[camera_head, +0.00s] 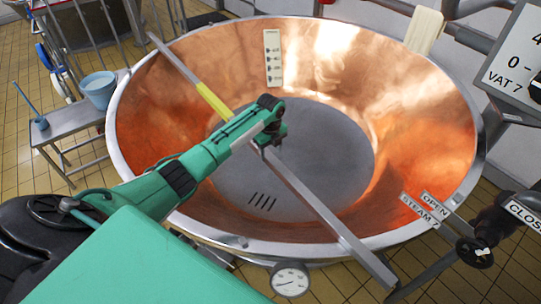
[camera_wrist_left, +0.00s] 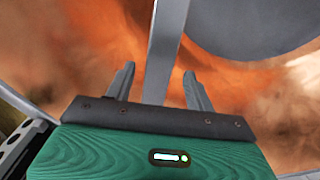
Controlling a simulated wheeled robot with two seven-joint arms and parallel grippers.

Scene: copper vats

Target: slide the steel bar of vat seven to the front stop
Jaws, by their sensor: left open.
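The steel bar (camera_head: 310,197) lies slantwise across the open copper vat (camera_head: 430,125), from the back left rim to beyond the near right rim. It has a yellow band (camera_head: 213,101) on its far part. My left gripper (camera_head: 270,127) is over the middle of the vat, at the bar, and hides part of it. In the left wrist view, the bar (camera_wrist_left: 166,45) runs between the two open fingers (camera_wrist_left: 160,85), with a gap on each side. I cannot make out a front stop. My right gripper is not in view.
A sign reading VAT 7 (camera_head: 515,65) hangs at the right. A valve handwheel (camera_head: 475,252) and OPEN and CLOSE labels are at the lower right. A round gauge (camera_head: 290,279) sits below the near rim. A bench (camera_head: 75,127) with a blue bucket (camera_head: 98,88) stands left.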

